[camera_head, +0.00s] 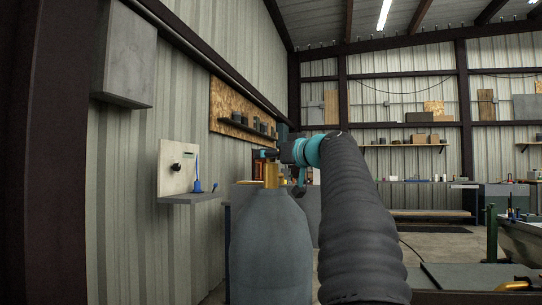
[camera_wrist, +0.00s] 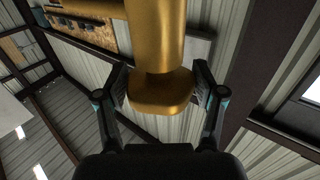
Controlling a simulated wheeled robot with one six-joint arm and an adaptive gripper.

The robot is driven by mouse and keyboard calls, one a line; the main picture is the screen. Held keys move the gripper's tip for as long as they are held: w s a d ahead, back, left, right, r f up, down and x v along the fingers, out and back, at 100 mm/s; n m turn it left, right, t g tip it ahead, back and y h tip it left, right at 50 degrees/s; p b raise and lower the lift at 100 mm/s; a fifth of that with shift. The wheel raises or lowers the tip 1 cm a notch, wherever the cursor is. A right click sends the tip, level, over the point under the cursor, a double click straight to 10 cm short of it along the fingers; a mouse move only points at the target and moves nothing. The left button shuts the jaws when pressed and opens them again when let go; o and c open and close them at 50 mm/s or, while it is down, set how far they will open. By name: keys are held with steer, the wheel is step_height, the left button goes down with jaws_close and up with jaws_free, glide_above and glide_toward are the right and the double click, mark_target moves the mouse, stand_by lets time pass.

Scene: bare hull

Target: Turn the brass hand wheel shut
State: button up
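A grey gas cylinder (camera_head: 270,245) stands upright in front of me, with a brass valve (camera_head: 271,176) on its top. In the wrist view a thick brass stem (camera_wrist: 156,35) ends in a wider, rounded brass piece (camera_wrist: 162,92), which I take for the hand wheel. My gripper (camera_wrist: 161,85) has its two dark fingers apart, one on each side of this piece. Only narrow gaps show beside it, and I cannot make out firm contact. In the head view my gripper (camera_head: 269,154) is just above the brass valve, partly hidden by my wrist.
A small wall shelf (camera_head: 190,198) with a blue item (camera_head: 198,186) is left of the cylinder. A grey box (camera_head: 125,55) hangs on the wall at upper left. A workbench (camera_head: 522,238) stands at the right. The open floor (camera_head: 440,245) lies beyond my arm.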

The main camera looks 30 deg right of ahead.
steer(key=shift+a+f+m+h+b, duration=0.15)
steer(key=shift+m+h+b, duration=0.2)
steer(key=shift+b, duration=0.25)
steer(key=shift+m+h, duration=0.45)
steer(key=shift+h, duration=0.4)
steer(key=o, duration=1.2)
steer(key=shift+c, duration=0.2)
steer(key=s, duration=1.2)
steer(key=shift+a, duration=0.3)
